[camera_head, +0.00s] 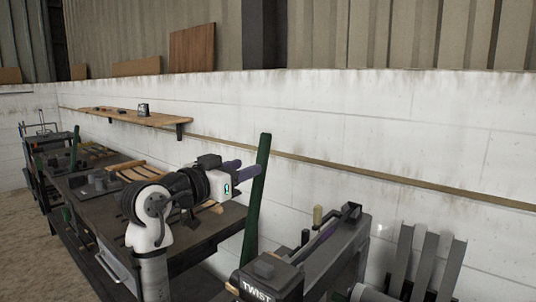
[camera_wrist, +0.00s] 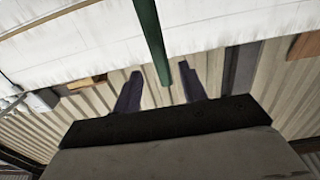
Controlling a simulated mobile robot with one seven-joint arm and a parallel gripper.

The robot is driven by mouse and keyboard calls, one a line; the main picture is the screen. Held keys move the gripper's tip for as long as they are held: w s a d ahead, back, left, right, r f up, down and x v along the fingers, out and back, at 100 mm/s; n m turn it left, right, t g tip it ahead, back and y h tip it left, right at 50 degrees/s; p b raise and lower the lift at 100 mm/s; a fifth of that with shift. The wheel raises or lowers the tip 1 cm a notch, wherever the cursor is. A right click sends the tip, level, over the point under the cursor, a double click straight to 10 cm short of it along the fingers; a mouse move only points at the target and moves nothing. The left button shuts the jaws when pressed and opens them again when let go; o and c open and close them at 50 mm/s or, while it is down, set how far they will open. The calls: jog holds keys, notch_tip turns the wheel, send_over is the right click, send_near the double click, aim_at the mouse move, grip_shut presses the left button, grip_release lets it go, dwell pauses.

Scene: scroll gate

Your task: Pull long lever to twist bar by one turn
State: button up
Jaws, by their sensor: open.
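The long green lever (camera_head: 257,195) stands almost upright and leans slightly right beside the twist machine (camera_head: 257,285), whose front is marked "TWIST". Its foot is hidden behind the machine.
A dark workbench (camera_head: 200,235) with tools and a wooden rack (camera_head: 140,171) stands left of the machine. A white wall (camera_head: 350,120) with a wooden shelf (camera_head: 135,117) runs behind. Grey upright plates (camera_head: 428,262) stand at the right. The floor at far left is clear.

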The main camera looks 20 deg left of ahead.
aim_at(267, 159)
jog(key=p+x, duration=0.3)
jog(key=x, duration=0.5)
jog(key=shift+w+d, duration=0.15)
jog(key=shift+w, duration=0.25)
grip_shut()
